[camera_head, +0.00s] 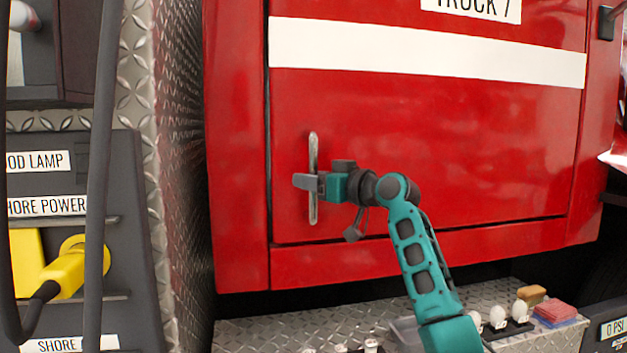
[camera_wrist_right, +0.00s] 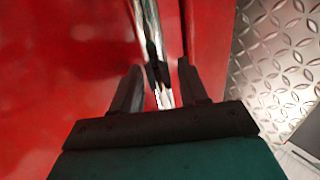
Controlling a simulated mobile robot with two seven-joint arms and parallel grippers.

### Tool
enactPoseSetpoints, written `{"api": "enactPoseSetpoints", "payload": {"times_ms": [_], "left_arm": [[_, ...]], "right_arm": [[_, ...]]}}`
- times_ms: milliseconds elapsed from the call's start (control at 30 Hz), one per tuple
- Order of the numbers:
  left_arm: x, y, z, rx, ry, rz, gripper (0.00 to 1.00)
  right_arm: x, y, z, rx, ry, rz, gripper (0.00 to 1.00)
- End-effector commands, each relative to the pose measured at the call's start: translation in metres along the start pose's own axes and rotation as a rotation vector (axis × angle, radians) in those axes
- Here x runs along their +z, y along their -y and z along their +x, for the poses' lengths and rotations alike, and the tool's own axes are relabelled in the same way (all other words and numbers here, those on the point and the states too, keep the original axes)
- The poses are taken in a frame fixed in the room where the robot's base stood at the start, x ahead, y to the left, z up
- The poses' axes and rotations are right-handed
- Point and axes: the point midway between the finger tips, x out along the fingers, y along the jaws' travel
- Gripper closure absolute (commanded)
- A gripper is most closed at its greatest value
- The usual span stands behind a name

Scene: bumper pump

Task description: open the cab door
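The red cab door (camera_head: 420,130) with a white stripe fills the middle of the head view and looks closed in its frame. Its upright chrome handle (camera_head: 313,152) is near the door's left edge. My right gripper (camera_head: 306,182) is at the middle of this handle, coming from the right. In the right wrist view the handle (camera_wrist_right: 146,22) runs between the two fingers (camera_wrist_right: 157,80), which stand apart with gaps beside the bar. I see no firm grip on it. My left gripper is not in view.
A diamond-plate panel (camera_head: 180,150) stands left of the door. Beyond it is a grey shore power panel (camera_head: 110,190) with a yellow plug (camera_head: 70,275). Below the door, a diamond-plate step (camera_head: 300,332) holds white bulb-like items (camera_head: 497,317), a red sponge-like block (camera_head: 555,311) and other small things.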

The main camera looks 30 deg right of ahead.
Motion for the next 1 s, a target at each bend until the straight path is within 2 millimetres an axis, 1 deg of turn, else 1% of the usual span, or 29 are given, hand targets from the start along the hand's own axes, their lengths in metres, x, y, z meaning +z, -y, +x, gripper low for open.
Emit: {"api": "enactPoseSetpoints", "payload": {"times_ms": [33, 67, 433, 833, 1000], "left_arm": [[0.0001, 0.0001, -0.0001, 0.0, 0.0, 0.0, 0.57], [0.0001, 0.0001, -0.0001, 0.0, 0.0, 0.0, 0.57], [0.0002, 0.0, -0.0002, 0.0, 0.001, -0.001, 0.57], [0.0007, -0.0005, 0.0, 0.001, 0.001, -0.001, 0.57], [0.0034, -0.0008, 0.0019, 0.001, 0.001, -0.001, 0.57]], "right_arm": [[0.0, -0.0001, -0.0002, 0.0, 0.0, 0.0, 0.62], [0.0, -0.0001, -0.0002, 0.0, 0.0, 0.0, 0.65], [0.0, -0.0002, -0.0004, 0.0, 0.0, 0.0, 1.0], [0.0003, -0.0002, -0.0012, -0.001, 0.0, 0.0, 1.0], [0.0014, 0.0011, -0.0084, -0.011, 0.0, -0.001, 1.0]]}}
